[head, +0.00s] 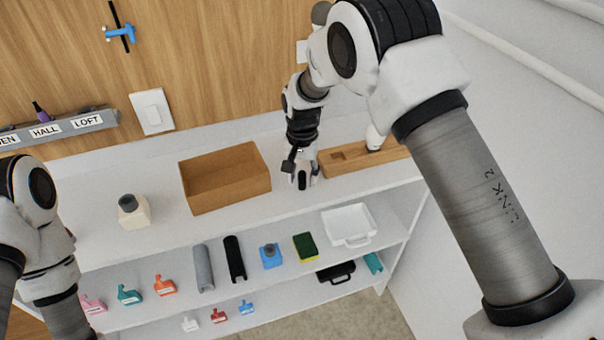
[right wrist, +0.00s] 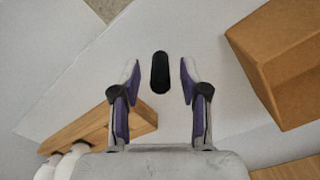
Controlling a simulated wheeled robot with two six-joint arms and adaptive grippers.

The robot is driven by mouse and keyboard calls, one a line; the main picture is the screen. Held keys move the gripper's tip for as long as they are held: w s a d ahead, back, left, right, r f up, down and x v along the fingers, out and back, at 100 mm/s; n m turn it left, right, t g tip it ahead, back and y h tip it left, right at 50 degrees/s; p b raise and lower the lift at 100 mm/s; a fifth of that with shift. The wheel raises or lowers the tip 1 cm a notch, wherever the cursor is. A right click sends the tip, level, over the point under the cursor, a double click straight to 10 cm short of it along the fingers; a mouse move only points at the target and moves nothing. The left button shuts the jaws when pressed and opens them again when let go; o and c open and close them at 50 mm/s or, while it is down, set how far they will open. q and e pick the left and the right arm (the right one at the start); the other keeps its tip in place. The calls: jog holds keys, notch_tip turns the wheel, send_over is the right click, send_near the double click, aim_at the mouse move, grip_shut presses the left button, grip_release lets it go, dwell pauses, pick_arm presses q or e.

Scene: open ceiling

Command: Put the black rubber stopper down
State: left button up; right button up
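The black rubber stopper (right wrist: 160,72) shows in the right wrist view as a dark rounded oblong on the white top surface (right wrist: 165,35). My right gripper (right wrist: 160,73) is open around it, with a clear gap between the stopper and each fingertip. In the head view my right gripper (head: 301,180) points down at the white top, between the brown box and the wooden block, and the stopper (head: 302,182) shows dark between its fingers. My left arm shows at the lower left of the head view, but its gripper is out of the picture.
The open brown box (head: 225,196) stands left of my right gripper. A wooden block (head: 340,165) with a recess lies to the right. Lower shelves hold a sponge (head: 305,247), a white tray (head: 348,224) and several small items.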

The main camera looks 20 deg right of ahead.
aim_at(302, 171)
jog(key=shift+w+r, duration=0.15)
jog(key=shift+r, duration=0.15)
notch_tip(302, 171, up, 11)
jog(key=b, duration=0.2)
jog(key=shift+r+b, duration=0.2)
jog(key=shift+b, duration=0.1)
